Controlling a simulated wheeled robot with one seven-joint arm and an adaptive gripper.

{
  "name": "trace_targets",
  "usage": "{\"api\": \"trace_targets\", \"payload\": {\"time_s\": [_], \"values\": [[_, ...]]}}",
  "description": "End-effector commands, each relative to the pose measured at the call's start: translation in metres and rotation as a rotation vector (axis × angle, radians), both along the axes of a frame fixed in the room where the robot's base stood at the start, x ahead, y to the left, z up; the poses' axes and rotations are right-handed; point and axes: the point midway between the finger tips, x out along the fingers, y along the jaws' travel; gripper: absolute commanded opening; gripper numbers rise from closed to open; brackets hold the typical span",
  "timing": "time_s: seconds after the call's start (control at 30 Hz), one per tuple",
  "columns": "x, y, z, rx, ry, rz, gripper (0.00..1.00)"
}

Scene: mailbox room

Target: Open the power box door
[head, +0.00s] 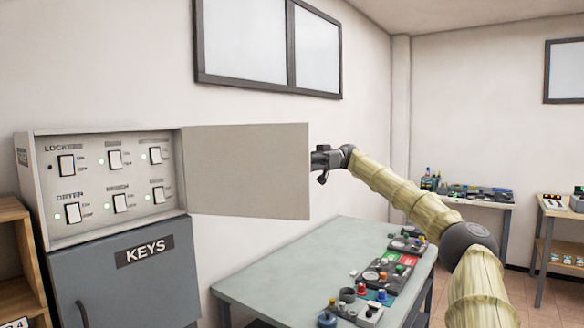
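The power box (112,180) is a light grey wall box at the left in the head view, with several labelled white switches and small lights on its face. Its door (246,168) is a flat grey panel that stands swung out to the right, clear of the switches, which are in plain view. My gripper (320,163) is at the door's outer right edge, at about mid height. I cannot tell whether its fingers touch the door or hold its edge, as the door may hide part of them.
Below the power box is a dark grey cabinet (135,285) marked KEYS. A grey-green table (285,270) with several coloured controls stands under my arm. Another table (490,200) with items and a wooden shelf (560,250) stand at the right. A wooden shelf (14,260) is at far left.

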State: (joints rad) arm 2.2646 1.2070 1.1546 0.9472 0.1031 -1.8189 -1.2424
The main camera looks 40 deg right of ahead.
Motion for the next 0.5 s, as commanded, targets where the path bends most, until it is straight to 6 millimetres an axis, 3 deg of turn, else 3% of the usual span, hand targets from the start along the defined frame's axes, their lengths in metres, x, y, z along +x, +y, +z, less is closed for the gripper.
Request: {"api": "trace_targets", "payload": {"time_s": [0.5], "values": [[-0.015, -0.011, 0.008, -0.001, -0.008, -0.01, 0.0]]}}
